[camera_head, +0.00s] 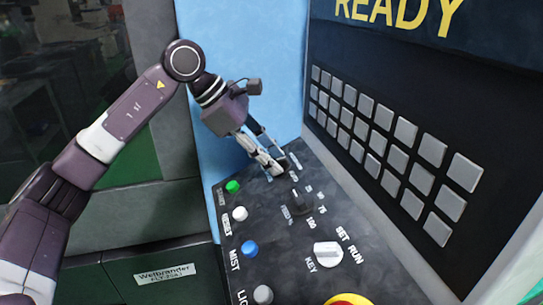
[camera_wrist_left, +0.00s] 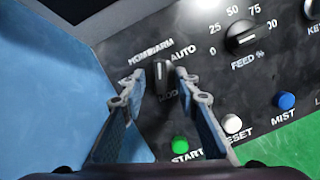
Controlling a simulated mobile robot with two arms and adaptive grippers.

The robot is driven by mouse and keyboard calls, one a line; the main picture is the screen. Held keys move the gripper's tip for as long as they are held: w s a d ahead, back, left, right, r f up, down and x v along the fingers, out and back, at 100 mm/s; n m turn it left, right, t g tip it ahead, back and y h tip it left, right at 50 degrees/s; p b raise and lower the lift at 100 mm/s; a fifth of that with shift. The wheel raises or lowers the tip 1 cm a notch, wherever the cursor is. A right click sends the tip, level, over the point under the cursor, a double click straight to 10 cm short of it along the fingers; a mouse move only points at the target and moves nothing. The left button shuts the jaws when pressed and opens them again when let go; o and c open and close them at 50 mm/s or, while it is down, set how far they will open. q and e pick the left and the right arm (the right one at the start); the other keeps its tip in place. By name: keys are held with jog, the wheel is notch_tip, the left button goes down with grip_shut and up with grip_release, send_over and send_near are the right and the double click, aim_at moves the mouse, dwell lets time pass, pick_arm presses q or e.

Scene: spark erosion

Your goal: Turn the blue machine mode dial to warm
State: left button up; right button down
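The mode dial (camera_wrist_left: 161,79) is a black knob with a white pointer line on the machine's dark panel. In the left wrist view its line points up, roughly at the WARM label; AUTO is to the right. My left gripper (camera_wrist_left: 159,82) is open, with one grey fingertip on each side of the knob and a small gap visible on both sides. In the head view my left gripper (camera_head: 279,166) reaches down to the panel's far end, and its fingers mostly hide the dial. My right gripper is not in view.
A feed dial (camera_head: 297,202) sits close to the gripper. The green start button (camera_head: 232,187), white reset button (camera_head: 239,213), blue mist button (camera_head: 249,248) and white key switch (camera_head: 328,254) are nearer. A blue wall (camera_head: 240,50) rises behind the gripper; a keypad (camera_head: 397,158) stands right.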

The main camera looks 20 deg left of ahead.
pick_arm(q)
jog(key=shift+a+r, duration=0.15)
jog(key=shift+r, duration=0.05)
jog(key=v, duration=1.1)
jog(key=shift+s+r, duration=0.15)
jog(key=shift+r, duration=0.05)
jog(key=shift+a, duration=0.15)
